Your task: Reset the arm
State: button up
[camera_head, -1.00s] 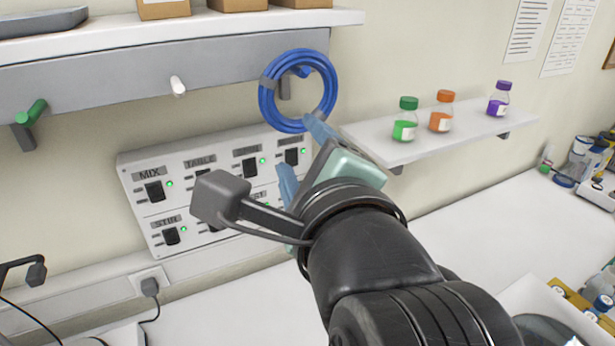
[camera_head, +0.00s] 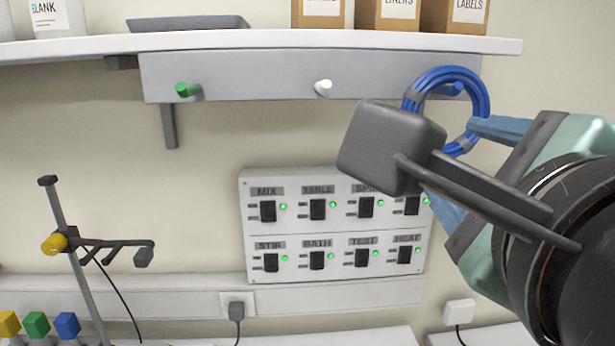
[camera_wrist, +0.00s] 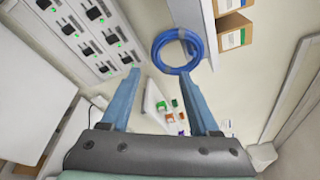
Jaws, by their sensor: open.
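My gripper (camera_head: 453,163) is at the right of the head view, in front of the wall, with its blue fingers apart and nothing between them. It also shows in the wrist view (camera_wrist: 159,74). A blue coil (camera_head: 482,92) hangs on a blue peg (camera_head: 451,89) at the right end of the rail. In the wrist view the coil (camera_wrist: 157,48) appears beyond the fingertips, and the right finger's tip overlaps its lower edge. I cannot tell whether they touch. My dark wrist camera housing hides part of the coil and the panel's right edge in the head view.
A switch panel (camera_head: 335,237) with green lights is on the wall below the grey rail (camera_head: 250,78). The rail has green (camera_head: 188,90) and white (camera_head: 323,87) pegs. Above, a shelf (camera_head: 300,42) holds boxes. A stand (camera_head: 85,270) is at left.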

jog(key=s+a+r+n+t+y, duration=0.1)
jog(key=a+r+n+t, duration=0.4)
jog(key=n, duration=0.8)
jog(key=s+a+r+n+t+y, duration=0.1)
jog(key=a+r+n+t, duration=0.4)
jog(key=n, duration=0.8)
jog(key=a+t+y, duration=0.1)
jog(key=a, duration=0.2)
jog(key=shift+s+a, duration=0.2)
jog(key=shift+s, duration=0.05)
